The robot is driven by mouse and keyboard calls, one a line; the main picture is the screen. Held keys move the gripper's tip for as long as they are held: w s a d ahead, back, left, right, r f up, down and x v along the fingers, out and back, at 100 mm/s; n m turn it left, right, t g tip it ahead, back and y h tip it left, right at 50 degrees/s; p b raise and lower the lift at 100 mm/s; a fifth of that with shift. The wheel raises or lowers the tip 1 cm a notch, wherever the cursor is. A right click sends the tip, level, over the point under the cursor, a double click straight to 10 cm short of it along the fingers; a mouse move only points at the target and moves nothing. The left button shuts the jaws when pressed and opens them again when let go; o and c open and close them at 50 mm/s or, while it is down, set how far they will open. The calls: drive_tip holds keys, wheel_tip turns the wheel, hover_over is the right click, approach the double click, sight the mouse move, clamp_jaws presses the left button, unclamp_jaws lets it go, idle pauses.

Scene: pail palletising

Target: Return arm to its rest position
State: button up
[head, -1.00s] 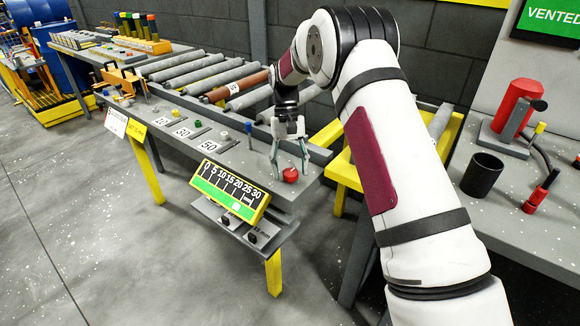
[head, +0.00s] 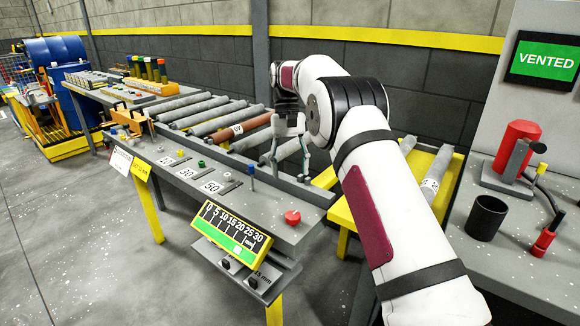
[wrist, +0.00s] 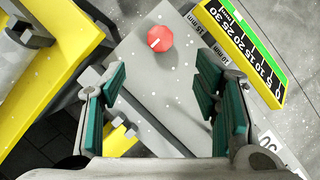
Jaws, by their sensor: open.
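My gripper (head: 288,160) hangs at the end of my white arm, above the back right part of the grey bench near the rollers. In the wrist view my gripper (wrist: 160,95) has its two teal-padded fingers wide apart, with nothing between them. A red knob (head: 292,217) sits on the bench's near right corner, apart from the fingers. The knob also shows in the wrist view (wrist: 160,39), beyond the fingertips.
The grey bench (head: 265,228) carries pegs and number cards, with a millimetre scale sign (head: 232,228) on its front. Rollers (head: 215,120) lie behind. A black cup (head: 487,217) and red clamp device (head: 515,150) stand on the right table. Open floor is at left front.

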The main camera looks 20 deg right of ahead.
idle(0.3)
drive_tip(key=s+r+t, duration=0.3)
drive_tip(key=s+r, duration=1.3)
drive_tip(key=s, duration=0.3)
drive_tip(key=s+f+n+t, duration=0.15)
drive_tip(key=s+f, duration=0.35)
drive_tip(key=s, duration=0.9)
drive_tip(key=s+f+t, duration=0.2)
drive_tip(key=s+f, duration=0.2)
drive_tip(key=s, duration=1)
wheel_tip(320, 180, up, 15)
drive_tip(key=t+p, duration=0.2)
drive_tip(key=p, duration=1.1)
drive_tip(key=shift+a+h+p, duration=0.3)
